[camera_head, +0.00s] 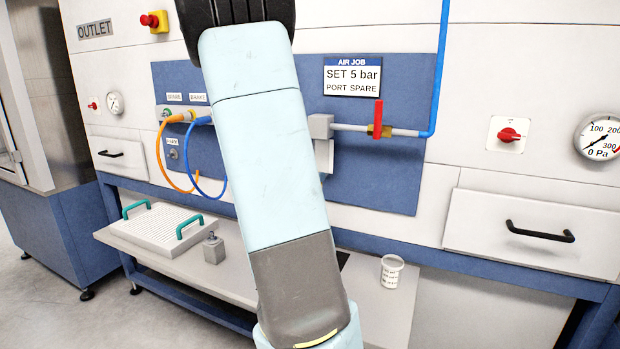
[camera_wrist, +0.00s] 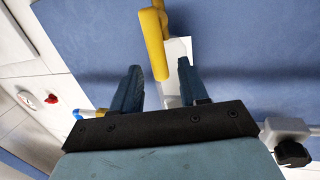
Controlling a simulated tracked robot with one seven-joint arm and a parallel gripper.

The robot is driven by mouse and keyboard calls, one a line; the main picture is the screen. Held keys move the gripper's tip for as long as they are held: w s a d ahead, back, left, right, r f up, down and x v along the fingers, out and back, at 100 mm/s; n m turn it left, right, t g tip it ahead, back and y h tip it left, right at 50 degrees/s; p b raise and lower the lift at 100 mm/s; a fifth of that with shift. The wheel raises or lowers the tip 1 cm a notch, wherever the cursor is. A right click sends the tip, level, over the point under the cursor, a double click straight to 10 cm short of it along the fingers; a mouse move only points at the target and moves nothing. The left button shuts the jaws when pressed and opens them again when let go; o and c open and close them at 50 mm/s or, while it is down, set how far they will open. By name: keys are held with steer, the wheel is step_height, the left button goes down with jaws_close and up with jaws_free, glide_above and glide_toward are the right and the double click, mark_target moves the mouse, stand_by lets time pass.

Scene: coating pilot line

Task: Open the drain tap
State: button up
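In the wrist view a yellow bar-shaped handle (camera_wrist: 155,45), seemingly the drain tap's lever, stands in front of a blue panel. My gripper (camera_wrist: 159,67) is open, its two dark fingers apart. A white card or plate (camera_wrist: 178,65) shows just behind the handle. The tap's body is not clearly seen. In the head view my arm covers the middle of the panel and hides the yellow handle and my gripper.
In the head view a red-handled valve (camera_head: 378,120) sits on the air pipe, right of my arm. Orange (camera_head: 172,165) and blue hoses hang on the left.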

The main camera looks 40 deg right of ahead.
steer(key=shift+a, duration=0.1)
steer(key=s+a, duration=0.1)
steer(key=a, duration=1.2)
steer(key=shift+s+a+r, duration=0.25)
steer(key=shift+s+r, duration=0.1)
steer(key=shift+s, duration=0.05)
